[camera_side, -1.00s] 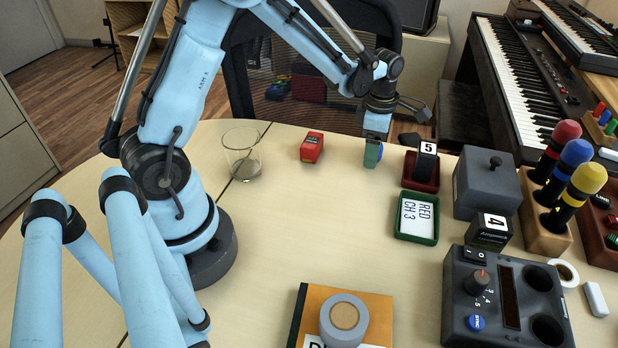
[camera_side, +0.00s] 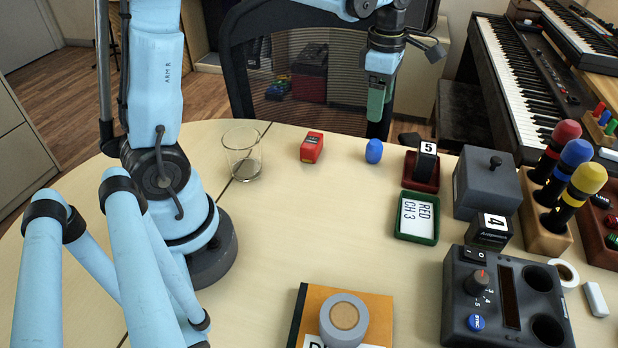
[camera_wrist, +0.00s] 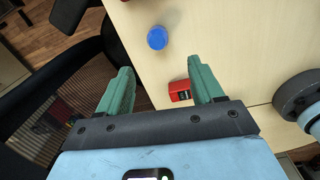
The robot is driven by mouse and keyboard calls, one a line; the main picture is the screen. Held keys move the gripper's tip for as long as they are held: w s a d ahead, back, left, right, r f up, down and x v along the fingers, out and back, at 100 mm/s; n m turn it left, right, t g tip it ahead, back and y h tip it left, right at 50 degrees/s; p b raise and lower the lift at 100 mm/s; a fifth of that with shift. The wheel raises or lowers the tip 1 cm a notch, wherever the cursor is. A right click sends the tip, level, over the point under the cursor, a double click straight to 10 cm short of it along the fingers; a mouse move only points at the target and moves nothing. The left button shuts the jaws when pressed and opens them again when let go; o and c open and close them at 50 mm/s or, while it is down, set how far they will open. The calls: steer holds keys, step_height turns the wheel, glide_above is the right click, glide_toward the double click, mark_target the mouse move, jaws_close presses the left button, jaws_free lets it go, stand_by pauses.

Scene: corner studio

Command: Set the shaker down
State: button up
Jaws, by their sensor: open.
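The shaker, a small blue egg-shaped piece (camera_side: 374,151), stands on the table near its far edge. It also shows in the wrist view (camera_wrist: 157,38), beyond the fingertips. My gripper (camera_side: 377,107) is above the shaker and apart from it, with green fingers pointing down. In the wrist view the two fingers of my gripper (camera_wrist: 160,78) are spread wide with nothing between them.
A red block (camera_side: 312,147) lies left of the shaker, and a clear glass (camera_side: 242,156) stands farther left. The table's middle is clear.

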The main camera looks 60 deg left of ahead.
steer(key=s+d+m+t, duration=0.2)
steer(key=s+m, duration=0.4)
steer(key=m, duration=0.6)
steer(key=s+d+m+t, duration=0.3)
steer(key=s+m, duration=0.3)
steer(key=m, duration=0.7)
steer(key=shift+s+d+r+m+t, duration=0.2)
steer(key=shift+s+r+m+t, duration=0.1)
steer(key=shift+t, duration=0.6)
